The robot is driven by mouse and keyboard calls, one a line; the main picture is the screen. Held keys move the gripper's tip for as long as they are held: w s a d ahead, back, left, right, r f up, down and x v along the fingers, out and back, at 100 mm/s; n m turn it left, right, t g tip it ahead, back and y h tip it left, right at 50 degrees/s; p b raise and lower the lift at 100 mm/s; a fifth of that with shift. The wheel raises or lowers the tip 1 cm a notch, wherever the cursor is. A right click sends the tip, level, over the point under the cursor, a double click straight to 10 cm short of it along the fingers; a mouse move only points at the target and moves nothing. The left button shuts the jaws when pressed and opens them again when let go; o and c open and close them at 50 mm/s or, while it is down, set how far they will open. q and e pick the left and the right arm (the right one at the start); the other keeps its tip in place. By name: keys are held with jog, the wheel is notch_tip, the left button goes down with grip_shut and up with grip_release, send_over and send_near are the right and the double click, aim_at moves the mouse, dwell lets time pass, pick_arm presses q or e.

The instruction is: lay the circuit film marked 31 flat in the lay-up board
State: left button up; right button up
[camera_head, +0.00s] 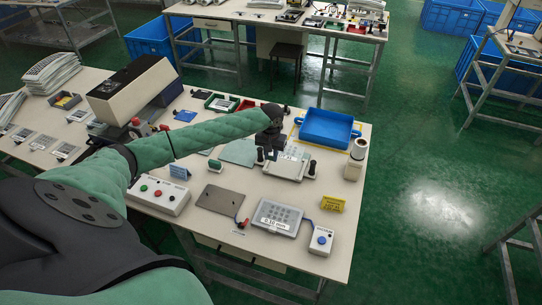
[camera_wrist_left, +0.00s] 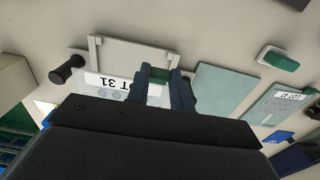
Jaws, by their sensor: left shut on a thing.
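The circuit film marked 31 (camera_wrist_left: 112,82) is a pale sheet with a white label in the left wrist view. My left gripper (camera_wrist_left: 160,82) is shut on its edge, where a small green piece shows between the fingers. The lay-up board (camera_wrist_left: 125,52) is a light plate with a raised edge, right by the film. In the head view my left gripper (camera_head: 272,147) is over the back of the lay-up board (camera_head: 284,174), which has dark knobs at its sides. The film partly covers the board; I cannot tell whether they touch. My right gripper is not in view.
A pale green sheet (camera_head: 239,152) lies left of the board. Behind is a blue tray (camera_head: 326,128). In front are a grey plate (camera_head: 220,200), a clear-lidded case (camera_head: 277,217) and a button box (camera_head: 158,194). Another film marked 47 (camera_wrist_left: 272,106) lies on the table.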

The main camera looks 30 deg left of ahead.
pick_arm(q)
jog(key=shift+d+r, duration=0.1)
jog(key=shift+r, duration=0.1)
jog(key=shift+r+p, duration=0.1)
jog(key=shift+p, duration=0.7)
jog(key=shift+f+b, duration=0.4)
jog(key=shift+f, duration=0.2)
jog(key=shift+s+f+b, duration=0.1)
jog(key=shift+f+b, duration=0.55)
jog(key=shift+f, duration=3)
jog(key=shift+f, duration=0.25)
jog(key=shift+s+f, duration=0.2)
jog(key=shift+f, duration=0.05)
